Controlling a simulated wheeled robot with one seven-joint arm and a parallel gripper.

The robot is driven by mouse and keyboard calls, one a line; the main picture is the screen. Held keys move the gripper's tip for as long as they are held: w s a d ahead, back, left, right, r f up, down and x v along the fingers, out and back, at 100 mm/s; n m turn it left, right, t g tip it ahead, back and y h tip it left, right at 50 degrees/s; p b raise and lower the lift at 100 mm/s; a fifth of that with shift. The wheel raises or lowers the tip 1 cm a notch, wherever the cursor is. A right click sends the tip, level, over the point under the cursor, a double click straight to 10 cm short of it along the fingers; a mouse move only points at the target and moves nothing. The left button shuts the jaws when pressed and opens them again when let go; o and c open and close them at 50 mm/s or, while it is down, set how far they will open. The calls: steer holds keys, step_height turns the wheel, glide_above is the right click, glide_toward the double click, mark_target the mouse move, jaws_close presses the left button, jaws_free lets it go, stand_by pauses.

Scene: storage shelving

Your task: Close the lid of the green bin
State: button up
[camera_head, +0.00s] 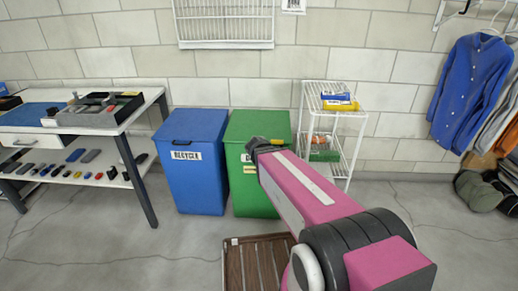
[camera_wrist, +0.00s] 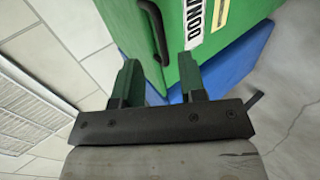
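The green bin (camera_head: 250,195) stands against the wall, right of the blue bin. Its green top (camera_head: 262,122) looks flat and level with the blue bin's top, but my gripper and arm hide part of the front, so I cannot tell whether the lid is fully down. My gripper (camera_head: 262,147) is at the upper front of the green bin. In the wrist view, my gripper (camera_wrist: 160,68) is open, its two fingers apart with nothing clearly between them. The green bin (camera_wrist: 235,18) is just beyond the fingertips, with a dark handle (camera_wrist: 155,28) and a white label. Contact cannot be told.
The blue bin (camera_head: 190,165) stands close on the left. A workbench (camera_head: 140,112) is farther left. A white wire rack (camera_head: 345,150) is right of the green bin. A brown slatted crate or pallet (camera_head: 235,268) lies on the floor in front. Floor is open at right.

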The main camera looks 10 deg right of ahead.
steer(key=v, duration=0.5)
steer(key=shift+s+r, duration=0.1)
